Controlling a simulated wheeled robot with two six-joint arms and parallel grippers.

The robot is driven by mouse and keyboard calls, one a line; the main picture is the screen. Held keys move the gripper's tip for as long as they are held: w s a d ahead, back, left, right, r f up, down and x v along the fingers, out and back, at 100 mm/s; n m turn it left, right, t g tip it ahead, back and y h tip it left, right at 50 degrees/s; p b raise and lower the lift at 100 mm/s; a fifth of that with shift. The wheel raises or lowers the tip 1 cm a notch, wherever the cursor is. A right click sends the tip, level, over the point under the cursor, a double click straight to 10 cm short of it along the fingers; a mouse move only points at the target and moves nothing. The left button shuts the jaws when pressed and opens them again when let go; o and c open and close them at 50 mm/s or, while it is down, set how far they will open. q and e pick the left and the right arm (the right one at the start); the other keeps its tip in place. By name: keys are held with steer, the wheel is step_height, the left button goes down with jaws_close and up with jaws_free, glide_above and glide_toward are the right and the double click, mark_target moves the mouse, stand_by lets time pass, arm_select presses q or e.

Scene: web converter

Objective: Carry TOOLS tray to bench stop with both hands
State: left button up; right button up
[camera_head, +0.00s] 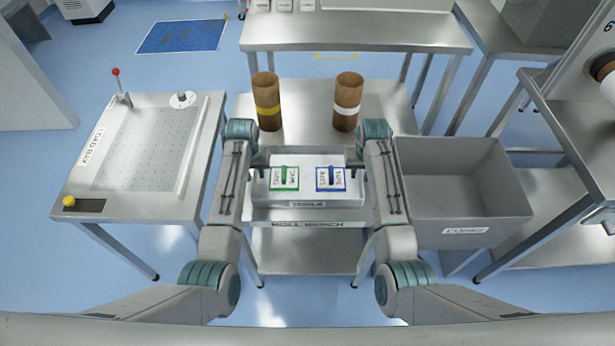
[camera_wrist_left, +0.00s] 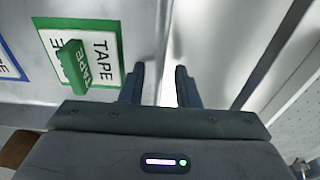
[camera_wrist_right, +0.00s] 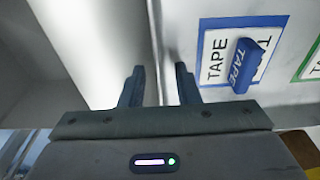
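The grey TOOLS tray (camera_head: 307,194) sits over the front part of the roll bench (camera_head: 307,137). In it lie a green-bordered TAPE card (camera_head: 285,179) with a green block and a blue-bordered TAPE card (camera_head: 331,179) with a blue block. My left gripper (camera_head: 260,162) is at the tray's left side, my right gripper (camera_head: 356,162) at its right side. In the wrist views, the left fingers (camera_wrist_left: 160,82) and right fingers (camera_wrist_right: 159,80) are apart, near the tray's side edges. Whether they touch the edges I cannot tell. The bench stop is not clearly identifiable.
Two brown rolls, one yellow-banded (camera_head: 266,102) and one white-banded (camera_head: 346,102), stand on the bench behind the tray. A grey bin (camera_head: 463,191) is close on the right. A table with a perforated plate (camera_head: 146,147) stands on the left. Another bench (camera_head: 357,33) is behind.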

arm_select(q)
steer(key=shift+f, duration=0.25)
arm_select(e)
steer(key=shift+f, duration=0.25)
arm_select(q)
jaws_close()
arm_select(e)
jaws_close()
stand_by(0.9)
